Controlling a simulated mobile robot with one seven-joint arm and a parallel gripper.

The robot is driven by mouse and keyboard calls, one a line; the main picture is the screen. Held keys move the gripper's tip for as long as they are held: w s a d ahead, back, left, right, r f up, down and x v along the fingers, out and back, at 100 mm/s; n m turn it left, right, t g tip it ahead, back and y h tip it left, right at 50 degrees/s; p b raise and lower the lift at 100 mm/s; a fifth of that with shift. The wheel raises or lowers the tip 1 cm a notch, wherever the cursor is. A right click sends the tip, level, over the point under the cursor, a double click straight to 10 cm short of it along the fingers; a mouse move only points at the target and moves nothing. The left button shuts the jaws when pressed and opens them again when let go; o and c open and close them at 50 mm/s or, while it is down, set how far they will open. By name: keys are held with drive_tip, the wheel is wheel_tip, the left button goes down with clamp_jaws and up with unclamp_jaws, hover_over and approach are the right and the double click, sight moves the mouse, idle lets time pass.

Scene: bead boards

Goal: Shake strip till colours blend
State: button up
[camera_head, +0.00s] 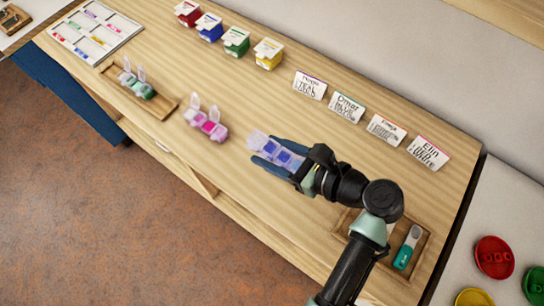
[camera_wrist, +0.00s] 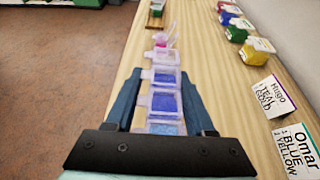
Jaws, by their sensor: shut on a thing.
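My gripper (camera_head: 279,161) is shut on a clear strip (camera_head: 258,139) of small boxes with blue and violet-blue contents, above the wooden table. In the wrist view the strip (camera_wrist: 165,103) runs between my two fingers (camera_wrist: 162,100), its far end reaching past the fingertips. The cells there look blue, with a lighter blue one nearest me. The near end of the strip is partly hidden by my gripper. A second strip (camera_head: 208,125) with pink and magenta contents and raised lids stands on the table to the left, apart from my gripper.
A wooden tray (camera_head: 165,108) holds a green-filled strip (camera_head: 139,87). Red, blue, green and yellow boxes (camera_head: 268,54) and several name cards (camera_head: 347,107) line the back. A white chart (camera_head: 72,45) lies far left. A tray at right holds a teal-and-white tool (camera_head: 407,248).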

drive_tip(key=shift+r+p, duration=4.35)
drive_tip(key=shift+p, duration=0.65)
wheel_tip(320, 180, up, 5)
wheel_tip(320, 180, down, 4)
drive_tip(key=shift+s+f, duration=0.1)
drive_tip(key=shift+f, duration=0.25)
wheel_tip(320, 180, up, 4)
hover_over(272, 151)
drive_tip(key=shift+f, duration=2.25)
